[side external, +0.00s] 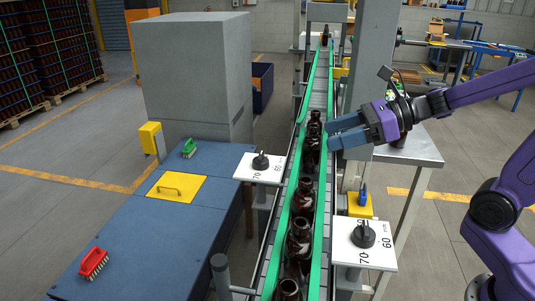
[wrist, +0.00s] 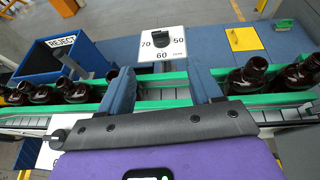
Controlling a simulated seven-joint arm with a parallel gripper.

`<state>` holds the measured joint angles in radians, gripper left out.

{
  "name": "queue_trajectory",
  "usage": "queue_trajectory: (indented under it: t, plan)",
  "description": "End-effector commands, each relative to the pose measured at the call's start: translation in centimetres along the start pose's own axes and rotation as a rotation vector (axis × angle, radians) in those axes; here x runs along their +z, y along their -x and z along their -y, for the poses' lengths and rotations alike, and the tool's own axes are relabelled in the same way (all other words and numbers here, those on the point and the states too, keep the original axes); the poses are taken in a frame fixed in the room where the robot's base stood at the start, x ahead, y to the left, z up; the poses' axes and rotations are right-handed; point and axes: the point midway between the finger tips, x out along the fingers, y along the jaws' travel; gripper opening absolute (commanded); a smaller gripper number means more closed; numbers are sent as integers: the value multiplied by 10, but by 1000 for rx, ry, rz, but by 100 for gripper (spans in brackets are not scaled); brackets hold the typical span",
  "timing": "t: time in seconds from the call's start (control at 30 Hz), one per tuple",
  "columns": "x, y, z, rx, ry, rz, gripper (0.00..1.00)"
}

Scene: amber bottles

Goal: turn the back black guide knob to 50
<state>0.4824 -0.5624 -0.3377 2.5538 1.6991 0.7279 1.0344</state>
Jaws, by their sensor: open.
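The back black knob (side external: 261,160) sits on a white plate (side external: 247,174) on the far side of the conveyor. In the wrist view the knob (wrist: 160,39) lies beyond the fingers, roughly centred between them, with 70, 60 and 50 printed around it; its pointer is too small to read. My gripper (side external: 331,131) is open and empty, above the conveyor's near side, clear of the knob. In the wrist view the gripper's two blue fingers (wrist: 162,72) stand wide apart. A second black knob (side external: 363,234) is on the near white plate (side external: 377,255).
Amber bottles (side external: 299,238) stand in a row on the conveyor between green guide rails (side external: 327,200). A grey cabinet (side external: 194,75) stands behind the blue bench (side external: 140,230), which carries a red brush (side external: 93,263) and green brush (side external: 190,148). A blue reject bin (wrist: 58,60) is left of the plate.

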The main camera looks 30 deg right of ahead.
Motion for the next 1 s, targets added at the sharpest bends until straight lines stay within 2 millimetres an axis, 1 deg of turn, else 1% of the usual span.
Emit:
queue_trajectory:
  t: [0.03,0.2,0.7,0.9,1.0]
  plan:
    - [-1,-9,-1,4,-2,-4,64]
    - [-1,-37,-1,5,0,-5,64]
    - [-1,-117,-1,4,3,-6,64]
    - [-1,-142,-1,2,3,-4,64]
    - [-1,-151,0,1,4,-3,64]
